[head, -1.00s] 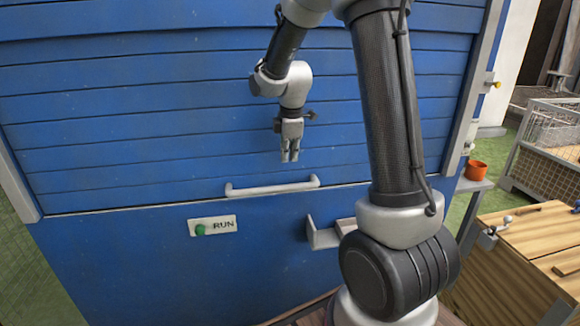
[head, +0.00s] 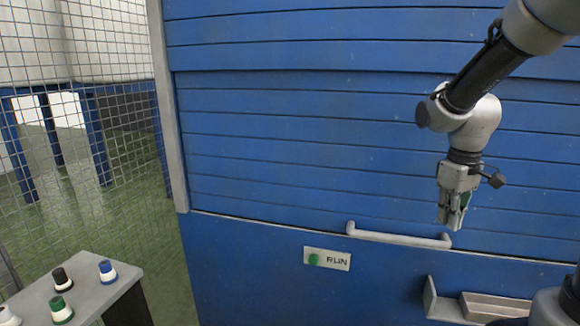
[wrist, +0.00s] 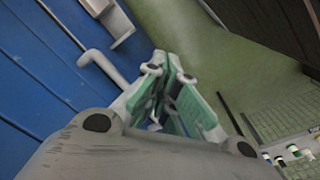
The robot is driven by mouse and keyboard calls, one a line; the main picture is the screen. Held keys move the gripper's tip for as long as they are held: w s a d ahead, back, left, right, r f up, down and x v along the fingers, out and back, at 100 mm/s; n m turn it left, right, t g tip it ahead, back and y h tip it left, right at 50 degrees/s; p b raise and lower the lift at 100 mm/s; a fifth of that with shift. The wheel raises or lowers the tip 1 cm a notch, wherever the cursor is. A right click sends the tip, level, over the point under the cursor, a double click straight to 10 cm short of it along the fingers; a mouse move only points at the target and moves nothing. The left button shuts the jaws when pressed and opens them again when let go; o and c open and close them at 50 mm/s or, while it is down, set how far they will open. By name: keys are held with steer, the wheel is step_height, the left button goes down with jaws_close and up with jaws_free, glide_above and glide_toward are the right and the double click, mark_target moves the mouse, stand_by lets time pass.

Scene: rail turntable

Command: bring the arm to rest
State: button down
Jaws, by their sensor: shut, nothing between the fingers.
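My gripper (head: 451,220) hangs from my arm in front of the blue slatted shutter (head: 300,130), fingers pointing down. Its fingers are together with nothing between them. In the head view it shows just above the right end of the white handle bar (head: 398,236). In the wrist view, my gripper's green-padded fingers (wrist: 168,75) meet near the middle, and the handle bar (wrist: 103,66) shows to their left, apart from them.
A RUN plate (head: 327,259) with a green button is on the blue wall below the handle. A small tray (head: 480,306) juts out at lower right. A grey stand (head: 75,295) with several coloured knobs is at lower left. A mesh fence (head: 85,130) stands behind it.

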steer(key=s+r+m+t, duration=0.2)
steer(key=s+r, duration=0.2)
steer(key=s, duration=0.4)
steer(key=s+r+m+t, duration=0.2)
steer(key=s+r, duration=0.2)
steer(key=s, duration=0.4)
steer(key=shift+a+r+m, duration=0.25)
steer(key=shift+a+m, duration=0.05)
steer(key=shift+a, duration=0.1)
